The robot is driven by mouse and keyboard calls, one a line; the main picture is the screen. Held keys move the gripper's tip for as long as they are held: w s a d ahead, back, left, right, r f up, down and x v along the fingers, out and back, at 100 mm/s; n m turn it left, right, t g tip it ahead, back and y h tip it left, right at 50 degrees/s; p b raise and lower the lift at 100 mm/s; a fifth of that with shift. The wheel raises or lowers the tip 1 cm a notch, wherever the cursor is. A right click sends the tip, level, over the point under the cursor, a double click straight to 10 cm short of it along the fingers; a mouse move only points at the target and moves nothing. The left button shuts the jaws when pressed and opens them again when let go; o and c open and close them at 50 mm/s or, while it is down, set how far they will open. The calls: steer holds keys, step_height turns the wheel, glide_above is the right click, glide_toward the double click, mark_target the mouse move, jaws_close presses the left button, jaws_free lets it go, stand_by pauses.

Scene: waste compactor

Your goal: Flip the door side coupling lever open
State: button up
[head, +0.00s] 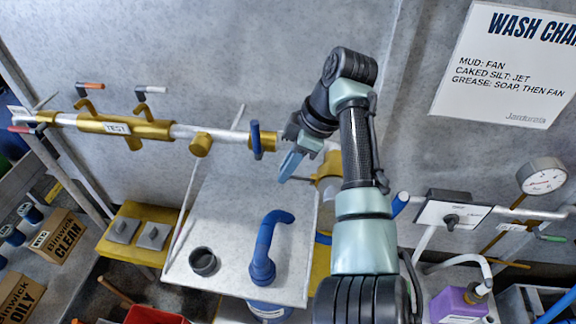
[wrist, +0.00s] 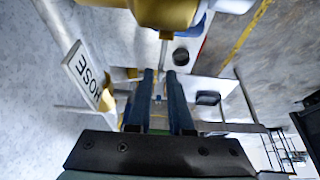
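My gripper (head: 289,170) is beside the wall pipe, with its blue fingers pointing down and left over the grey bench. In the wrist view its two fingers (wrist: 160,74) are parallel with an empty gap between them. A brass coupling labelled TEST (head: 145,128) sits on the pipe at left, away from my gripper. A blue-handled lever (head: 257,140) is just left of my gripper. I cannot tell which lever is the door side one. My arm partly hides a brass part (head: 328,172).
The bench (head: 225,215) carries a blue bent pipe (head: 266,245) and a dark ring (head: 203,262). A HOSE label (wrist: 88,75) and a large brass body (wrist: 165,12) are close in the wrist view. A pressure gauge (head: 541,177) is at right.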

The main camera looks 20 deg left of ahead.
steer(key=shift+r, duration=0.1)
steer(key=shift+w+d+r, duration=0.1)
steer(key=shift+d+r, duration=0.1)
steer(key=shift+r, duration=0.1)
steer(key=s+b+v, duration=0.1)
steer(key=v, duration=1.1)
steer(key=shift+w, duration=0.4)
